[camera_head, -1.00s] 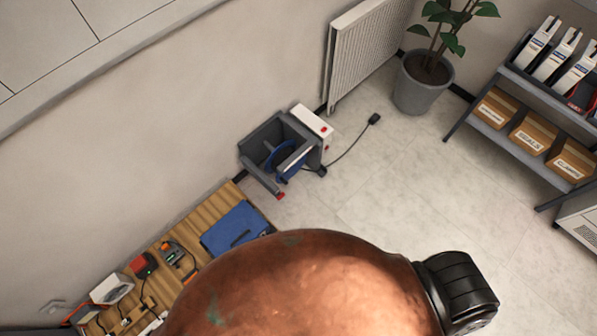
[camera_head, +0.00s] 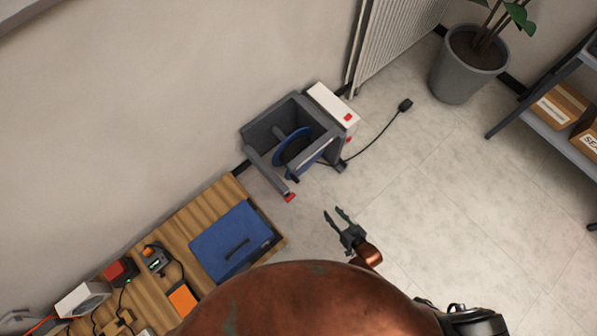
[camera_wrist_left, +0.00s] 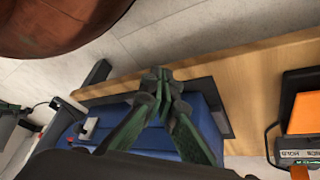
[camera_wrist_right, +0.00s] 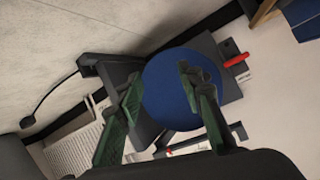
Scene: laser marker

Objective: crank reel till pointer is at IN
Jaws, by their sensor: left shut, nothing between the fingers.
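The reel is a blue disc (camera_head: 292,148) inside a grey open housing (camera_head: 262,128) on the floor by the wall. A grey bar with a red tip (camera_head: 290,197) reaches toward the front; I cannot tell whether it is the crank. My right gripper (camera_head: 336,212) is open, below and right of the reel, apart from it. In the right wrist view, the blue disc (camera_wrist_right: 165,92) shows behind its spread fingers, with a red piece (camera_wrist_right: 236,61) at right. My left gripper (camera_wrist_left: 161,75) is shut and empty over the blue case. I cannot make out the pointer or the IN mark.
A white box with red buttons (camera_head: 330,108) stands against the housing, and a black cable with a plug (camera_head: 405,104) lies on the floor. The wooden bench (camera_head: 188,213) carries the blue case (camera_head: 225,240). A radiator (camera_head: 400,40) and plant pot (camera_head: 467,70) stand behind.

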